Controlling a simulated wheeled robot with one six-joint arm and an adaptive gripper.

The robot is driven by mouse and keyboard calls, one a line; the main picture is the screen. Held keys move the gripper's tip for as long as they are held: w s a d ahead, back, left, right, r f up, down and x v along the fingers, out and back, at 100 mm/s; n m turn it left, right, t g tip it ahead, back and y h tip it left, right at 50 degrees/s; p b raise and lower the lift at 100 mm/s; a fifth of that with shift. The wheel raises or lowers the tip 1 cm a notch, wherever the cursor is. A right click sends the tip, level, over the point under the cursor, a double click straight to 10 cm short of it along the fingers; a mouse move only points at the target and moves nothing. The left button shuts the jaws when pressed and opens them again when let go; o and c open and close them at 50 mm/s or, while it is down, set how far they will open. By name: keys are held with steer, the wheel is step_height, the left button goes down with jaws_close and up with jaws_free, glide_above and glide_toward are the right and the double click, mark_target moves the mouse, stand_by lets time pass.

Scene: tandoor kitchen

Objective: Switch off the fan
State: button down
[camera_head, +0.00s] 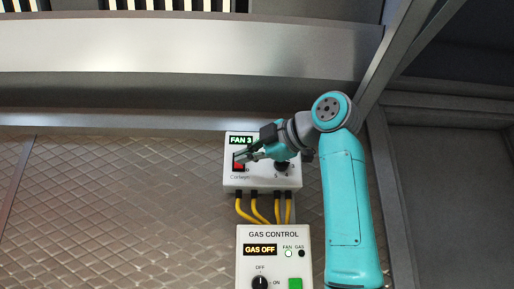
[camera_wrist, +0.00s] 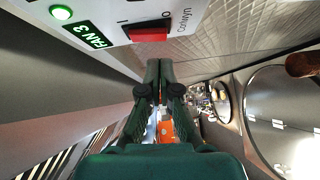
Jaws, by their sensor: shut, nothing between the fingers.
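The fan control box (camera_head: 262,185) is a white panel on the wall, with a green-lit display reading "FAN 3" (camera_head: 241,140). Its red rocker switch (camera_head: 238,164) is at the box's left side, and a dark knob (camera_head: 282,167) is partly behind my arm. In the wrist view the red switch (camera_wrist: 149,35) shows between marks "I" and "O", and a round green lamp (camera_wrist: 61,12) is lit. My gripper (camera_head: 243,160) is shut and empty, with its tips close to the switch in the head view. In the wrist view the fingertips (camera_wrist: 159,66) lie just below the switch; contact cannot be told.
A gas control box (camera_head: 273,234) below reads "GAS OFF", with its FAN lamp lit, a dark knob (camera_head: 260,283) and a green button (camera_head: 295,284). Yellow cables (camera_head: 262,209) run between the boxes. The quilted metal wall (camera_head: 120,210) to the left is clear.

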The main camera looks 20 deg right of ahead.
steer(key=shift+w+d+f, duration=0.1)
steer(key=shift+w+d, duration=0.1)
steer(key=shift+w, duration=0.35)
steer(key=shift+w+d, duration=0.15)
steer(key=shift+w, duration=0.4)
steer(key=shift+w+d+f+n, duration=0.1)
steer(key=shift+w+n, duration=0.1)
steer(key=shift+n, duration=0.1)
steer(key=f+v, duration=0.1)
steer(key=v, duration=1.1)
steer(key=shift+r, duration=0.25)
steer(key=shift+s, duration=0.15)
steer(key=shift+s, duration=0.1)
